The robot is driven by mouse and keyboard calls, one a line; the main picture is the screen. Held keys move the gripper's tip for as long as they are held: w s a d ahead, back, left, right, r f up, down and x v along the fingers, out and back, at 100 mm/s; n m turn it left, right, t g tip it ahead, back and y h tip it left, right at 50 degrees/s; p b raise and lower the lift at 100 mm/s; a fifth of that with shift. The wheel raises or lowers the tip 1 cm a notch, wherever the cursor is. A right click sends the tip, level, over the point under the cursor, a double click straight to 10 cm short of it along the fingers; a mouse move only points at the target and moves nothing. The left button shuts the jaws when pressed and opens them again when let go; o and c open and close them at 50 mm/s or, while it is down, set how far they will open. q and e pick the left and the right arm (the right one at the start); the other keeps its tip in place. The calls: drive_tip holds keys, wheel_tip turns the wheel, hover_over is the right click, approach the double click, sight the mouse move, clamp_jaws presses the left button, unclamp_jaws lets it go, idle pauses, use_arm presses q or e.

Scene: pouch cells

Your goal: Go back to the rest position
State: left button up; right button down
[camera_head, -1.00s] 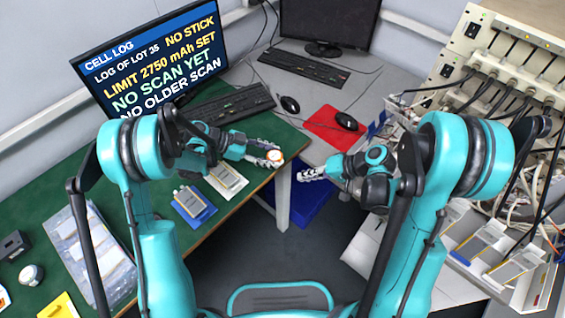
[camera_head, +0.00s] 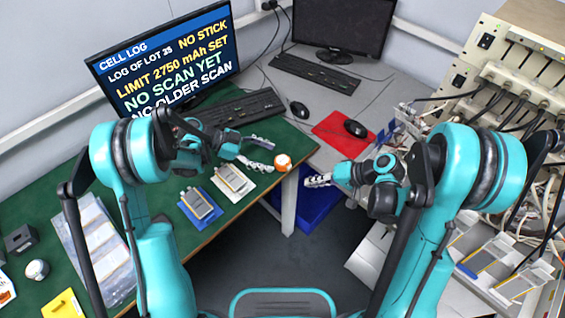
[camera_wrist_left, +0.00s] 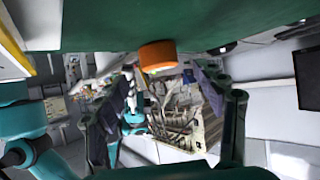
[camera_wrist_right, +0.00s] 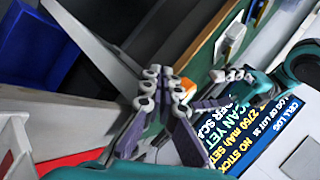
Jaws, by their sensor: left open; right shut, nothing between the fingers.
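My left gripper (camera_head: 264,153) is open over the green bench, its fingers spread and empty. It is just left of a small orange and white round object (camera_head: 283,162) at the bench corner. In the left wrist view this object (camera_wrist_left: 157,57) shows orange, beyond the open fingers and apart from them. My right gripper (camera_head: 318,181) is shut and empty, past the bench's right edge, over the floor gap near a blue bin (camera_head: 312,212). In the right wrist view the orange object (camera_wrist_right: 187,85) shows behind its fingers.
Pouch cells lie on a blue holder (camera_head: 184,209) and a white holder (camera_head: 248,187) on the green bench. A log monitor (camera_head: 165,60) and keyboard (camera_head: 240,108) stand behind. A cabled rack (camera_head: 520,90) is at right, with more cells below it.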

use_arm(q)
drive_tip(key=v, duration=0.7)
drive_tip(key=shift+a+r, duration=0.1)
drive_tip(key=shift+a, duration=0.1)
drive_tip(key=s+r+n+t+y, duration=0.3)
drive_tip(key=s+r+n+y, duration=0.35)
drive_tip(key=s+n, duration=0.25)
drive_tip(key=s+a+r+n+t+y, duration=0.1)
drive_tip(key=s+a+n+t+y, duration=0.3)
drive_tip(key=s+n, duration=0.5)
drive_tip(key=s+a+y, duration=0.1)
drive_tip(key=s+a, duration=0.1)
drive_tip(key=shift+s+r+y, duration=0.3)
drive_tip(key=shift+s+y, duration=0.05)
use_arm(e)
drive_tip(key=s+d+r+t+h, duration=0.2)
drive_tip(key=s+d+r+h, duration=0.2)
drive_tip(key=s+r, duration=0.2)
drive_tip(key=s+d+r+n+t+h, duration=0.1)
drive_tip(key=s+d+r+h, duration=0.3)
drive_tip(key=r, duration=0.4)
drive_tip(key=s+t+h, duration=0.1)
drive_tip(key=s, duration=0.1)
drive_tip(key=shift+s+d+r+h, duration=0.15)
drive_tip(key=shift+s+r+h, duration=0.15)
drive_tip(key=shift+s, duration=0.05)
